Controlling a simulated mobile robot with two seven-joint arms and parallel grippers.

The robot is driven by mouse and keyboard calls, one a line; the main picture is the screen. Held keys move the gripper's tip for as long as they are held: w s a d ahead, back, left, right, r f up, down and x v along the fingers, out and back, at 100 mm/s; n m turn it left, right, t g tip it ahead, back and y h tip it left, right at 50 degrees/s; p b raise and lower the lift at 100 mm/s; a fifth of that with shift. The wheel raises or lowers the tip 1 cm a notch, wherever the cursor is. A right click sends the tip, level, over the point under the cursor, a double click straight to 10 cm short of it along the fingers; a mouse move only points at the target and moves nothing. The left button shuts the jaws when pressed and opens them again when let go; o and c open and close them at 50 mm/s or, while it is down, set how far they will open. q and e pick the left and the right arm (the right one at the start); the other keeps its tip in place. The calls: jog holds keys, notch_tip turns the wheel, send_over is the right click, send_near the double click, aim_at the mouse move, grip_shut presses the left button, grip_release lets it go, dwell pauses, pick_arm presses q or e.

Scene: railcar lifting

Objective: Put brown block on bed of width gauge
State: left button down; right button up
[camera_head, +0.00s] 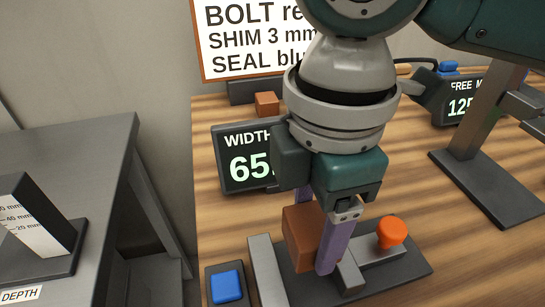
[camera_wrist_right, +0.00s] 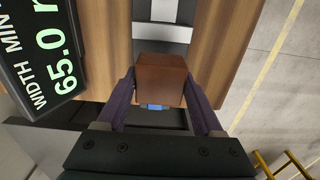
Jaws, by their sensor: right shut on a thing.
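My right gripper (camera_head: 318,232) is shut on a brown block (camera_head: 299,236), with one purple finger on the near side. In the right wrist view the block (camera_wrist_right: 161,76) sits between both fingers. The block is over the bed of the width gauge (camera_head: 405,270), between a grey upright bar (camera_head: 268,272) at left and a smaller grey jaw piece (camera_head: 348,275) at right. I cannot tell whether it touches the bed. An orange knob (camera_head: 391,232) stands on the gauge's right part. The width display (camera_head: 240,165) reads 65, partly covered by my gripper. My left gripper is not in view.
A smaller brown block (camera_head: 267,103) lies behind the display. A blue button (camera_head: 226,286) is left of the gauge. A dark stand (camera_head: 490,185) and another display (camera_head: 460,102) are at right. A depth gauge (camera_head: 40,240) is on a separate grey table at left.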

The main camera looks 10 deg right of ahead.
aim_at(307, 258)
notch_tip(307, 258, down, 7)
jog(key=shift+r+b, duration=0.2)
jog(key=shift+b, duration=0.2)
jog(key=o, duration=1.5)
jog(key=shift+f, duration=0.15)
